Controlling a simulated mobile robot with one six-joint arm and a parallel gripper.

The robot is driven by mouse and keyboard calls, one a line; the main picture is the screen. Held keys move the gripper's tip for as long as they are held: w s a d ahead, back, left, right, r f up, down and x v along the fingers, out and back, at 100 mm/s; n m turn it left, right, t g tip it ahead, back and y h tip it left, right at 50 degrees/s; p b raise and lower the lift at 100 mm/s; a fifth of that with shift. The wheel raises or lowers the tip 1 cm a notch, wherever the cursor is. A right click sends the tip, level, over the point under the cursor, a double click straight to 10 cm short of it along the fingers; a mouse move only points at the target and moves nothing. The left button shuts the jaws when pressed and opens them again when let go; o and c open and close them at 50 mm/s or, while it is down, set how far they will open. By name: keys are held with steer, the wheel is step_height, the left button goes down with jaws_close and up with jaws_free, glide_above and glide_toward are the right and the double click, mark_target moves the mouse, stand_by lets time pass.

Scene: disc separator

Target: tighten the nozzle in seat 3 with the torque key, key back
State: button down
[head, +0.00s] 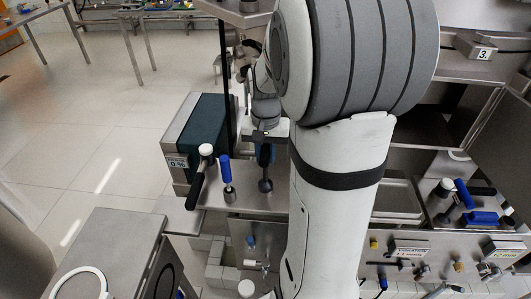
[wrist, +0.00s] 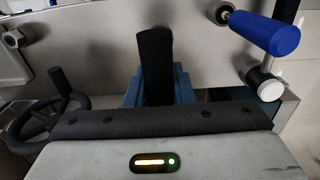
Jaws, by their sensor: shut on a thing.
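My gripper (head: 266,137) is over the steel tool shelf in the head view, partly hidden by my arm. A black-handled tool (head: 265,172) stands upright under it; it may be the torque key. In the wrist view, the blue-grey fingers of my gripper (wrist: 158,88) are shut on its black handle (wrist: 154,58). The tool's lower end looks to be at the shelf; I cannot tell whether it is lifted clear. A "3." sign (head: 483,54) is at the upper right. The nozzle in seat 3 cannot be made out.
A blue-handled tool (head: 227,172) and a black tool with a white cap (head: 201,172) stand left of my gripper, close by. A dark green box (head: 207,130) is behind them. A handwheel (wrist: 55,105) is at the wrist view's left. A tool tray (head: 437,208) lies right.

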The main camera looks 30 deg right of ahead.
steer(key=shift+f+b, duration=0.6)
steer(key=shift+f, duration=0.2)
steer(key=c, duration=1.2)
jaws_free()
steer(key=shift+r, duration=0.1)
steer(key=shift+o, duration=0.2)
step_height(320, 180, up, 8)
steer(key=shift+f, duration=0.2)
step_height(320, 180, up, 4)
steer(key=p, duration=0.3)
steer(key=shift+r, duration=0.15)
